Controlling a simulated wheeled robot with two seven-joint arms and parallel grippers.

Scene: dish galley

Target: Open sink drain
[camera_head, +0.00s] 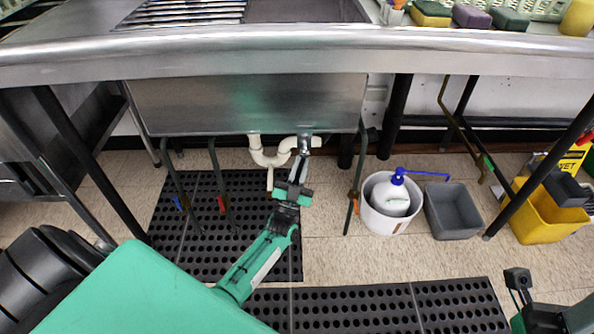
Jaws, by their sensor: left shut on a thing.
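The steel sink basin (250,104) hangs below the counter in the middle of the head view. White drain pipes (268,158) run beneath it, and a metal drain fitting (311,141) shows at their right end. My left gripper (298,164) reaches up under the basin, its fingers at the drain fitting. It is shut on what looks like the drain handle, which the fingers mostly hide. How far the handle is turned cannot be made out. My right gripper (518,283) is partly in view at the lower right, away from the sink; its jaws cannot be made out.
Thin dark pipes with blue, red and orange valves (355,195) flank the drain. Black perforated mats (215,255) cover the floor.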

